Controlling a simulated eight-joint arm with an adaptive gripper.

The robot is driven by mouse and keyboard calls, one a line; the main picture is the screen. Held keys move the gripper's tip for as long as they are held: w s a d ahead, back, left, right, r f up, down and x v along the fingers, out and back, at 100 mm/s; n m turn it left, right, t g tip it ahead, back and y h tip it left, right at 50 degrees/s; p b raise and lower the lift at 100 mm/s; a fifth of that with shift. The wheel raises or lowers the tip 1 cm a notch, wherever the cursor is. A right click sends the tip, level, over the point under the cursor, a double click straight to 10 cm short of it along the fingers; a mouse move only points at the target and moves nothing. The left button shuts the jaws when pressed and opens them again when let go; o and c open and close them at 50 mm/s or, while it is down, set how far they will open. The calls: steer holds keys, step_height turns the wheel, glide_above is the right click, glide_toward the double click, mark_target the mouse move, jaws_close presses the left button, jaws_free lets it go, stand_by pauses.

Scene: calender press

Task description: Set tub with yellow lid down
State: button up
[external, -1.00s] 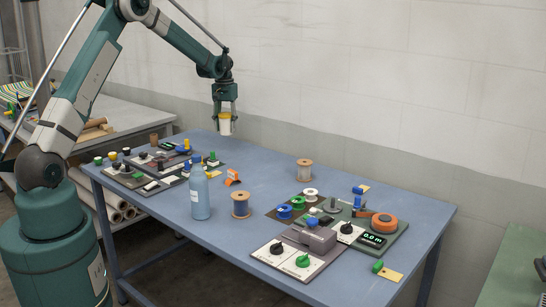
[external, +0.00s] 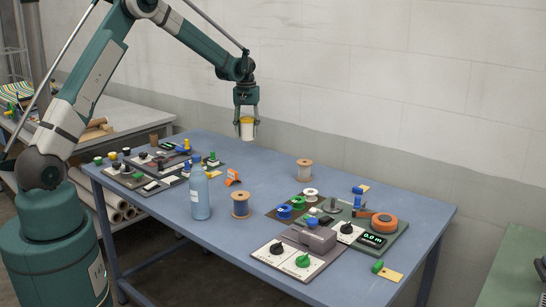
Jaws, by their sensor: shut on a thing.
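The tub with the yellow lid (external: 247,131) is a small white tub held upright in the air. My gripper (external: 247,118) is shut on it, with its fingers on either side near the lid. The tub hangs above the back part of the blue table (external: 262,183), clear of the surface. It shows against the wall, so its exact height over the table is hard to tell.
A wooden spool (external: 304,170) stands at the back, with another spool (external: 240,204) and a blue bottle (external: 200,194) nearer the front. Control panels (external: 303,248) crowd the right; more panels (external: 150,166) are at left. The back middle is largely bare.

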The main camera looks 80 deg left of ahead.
steer(key=w+d+n, duration=0.1)
steer(key=w+d, duration=0.4)
steer(key=d, duration=0.1)
steer(key=shift+w+d+n, duration=0.3)
steer(key=shift+w+d, duration=0.05)
steer(key=shift+w, duration=0.05)
steer(key=shift+f, duration=0.1)
steer(key=shift+f, duration=3)
steer(key=shift+f, duration=1.9)
steer(key=shift+f+b, duration=0.15)
steer(key=shift+b, duration=0.15)
steer(key=o, duration=1)
